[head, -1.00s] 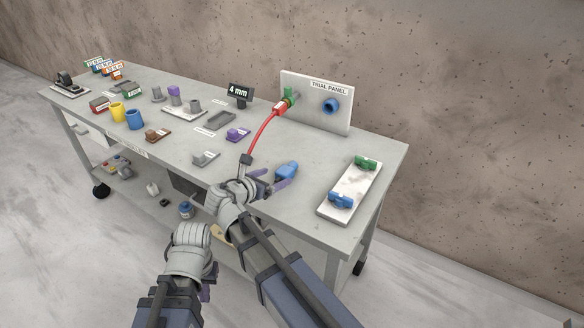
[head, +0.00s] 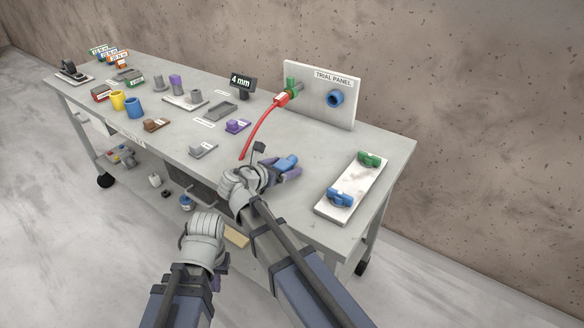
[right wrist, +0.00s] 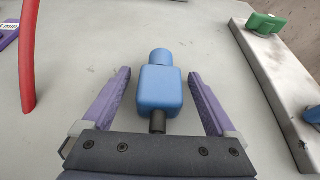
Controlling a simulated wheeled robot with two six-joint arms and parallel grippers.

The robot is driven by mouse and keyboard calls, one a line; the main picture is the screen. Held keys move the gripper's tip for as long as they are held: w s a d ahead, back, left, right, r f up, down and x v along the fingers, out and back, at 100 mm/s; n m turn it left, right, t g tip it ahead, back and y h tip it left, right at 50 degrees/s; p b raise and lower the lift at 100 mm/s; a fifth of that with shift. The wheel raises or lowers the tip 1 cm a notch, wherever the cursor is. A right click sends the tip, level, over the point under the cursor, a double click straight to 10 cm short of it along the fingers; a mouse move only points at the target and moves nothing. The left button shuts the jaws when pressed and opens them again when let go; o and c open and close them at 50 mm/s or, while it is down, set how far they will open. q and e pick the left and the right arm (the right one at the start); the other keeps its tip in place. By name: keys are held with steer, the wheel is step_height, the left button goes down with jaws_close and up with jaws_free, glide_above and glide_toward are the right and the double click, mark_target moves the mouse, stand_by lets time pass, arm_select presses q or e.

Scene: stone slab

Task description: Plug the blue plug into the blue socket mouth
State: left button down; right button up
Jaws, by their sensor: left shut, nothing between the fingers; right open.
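The blue plug (right wrist: 160,88) lies between the two purple fingers of my right gripper (right wrist: 162,95) in the right wrist view, with a gap on each side. In the head view the blue plug (head: 286,162) shows just beyond the wrist of my right gripper (head: 280,172), which is open. The blue socket mouth (head: 335,99) is on the upright trial panel (head: 345,116) at the back of the table. My left gripper (head: 222,262) hangs low in front of the table, shut and empty, its fingers mostly hidden by its wrist.
A red cable (head: 262,125) runs from a red plug at the panel's green socket down beside my right gripper. A pale slab (head: 352,186) with green and blue pieces lies to the right. Several blocks and cups fill the table's left half.

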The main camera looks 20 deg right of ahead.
steer(key=shift+w+d+f, duration=0.1)
steer(key=shift+d, duration=0.1)
steer(key=shift+a, duration=0.2)
steer(key=shift+c, duration=0.2)
steer(key=shift+d, duration=0.1)
jaws_close()
